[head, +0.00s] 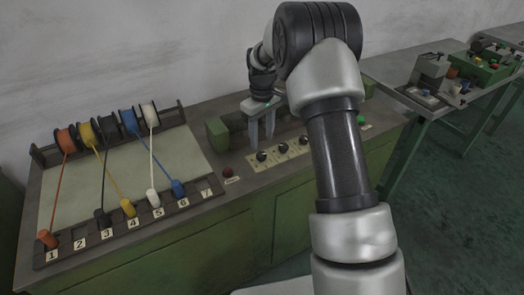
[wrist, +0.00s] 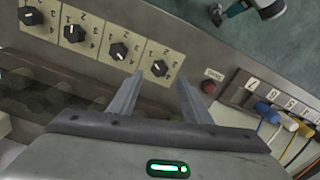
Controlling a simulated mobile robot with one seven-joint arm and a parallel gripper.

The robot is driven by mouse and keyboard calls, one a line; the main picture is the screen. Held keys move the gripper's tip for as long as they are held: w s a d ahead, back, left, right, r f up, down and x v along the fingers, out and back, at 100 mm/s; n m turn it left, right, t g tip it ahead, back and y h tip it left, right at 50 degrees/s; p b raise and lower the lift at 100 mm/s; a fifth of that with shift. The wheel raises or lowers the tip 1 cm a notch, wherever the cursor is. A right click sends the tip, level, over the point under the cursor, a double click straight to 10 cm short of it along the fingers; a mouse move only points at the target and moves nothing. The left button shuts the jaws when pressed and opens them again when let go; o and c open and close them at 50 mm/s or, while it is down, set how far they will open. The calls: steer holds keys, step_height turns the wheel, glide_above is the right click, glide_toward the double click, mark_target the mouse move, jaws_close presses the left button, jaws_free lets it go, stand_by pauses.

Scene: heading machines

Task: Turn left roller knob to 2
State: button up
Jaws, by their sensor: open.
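The left roller knob (head: 262,156) is the black knob on the leftmost cream number plate of the machine's front panel. It also shows in the wrist view (wrist: 160,68), where the picture is turned round and it is the knob closest to the red button. Its pointer setting is too small to tell surely. My gripper (head: 261,140) is open and empty, fingers pointing down above and behind this knob in the head view. In the wrist view my gripper's (wrist: 159,76) fingertips appear on either side of the knob, with no contact visible.
More black knobs (wrist: 119,50) stand in a row beside it. A red button (head: 228,172) is to its left and a green button (head: 361,120) far right. A rack of coloured spools (head: 107,128) with cords to numbered slots fills the bench's left. Another table (head: 440,98) stands right.

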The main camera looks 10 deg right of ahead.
mark_target(262, 154)
step_height(262, 154, down, 6)
steer(key=shift+f, duration=0.2)
steer(key=c, duration=1)
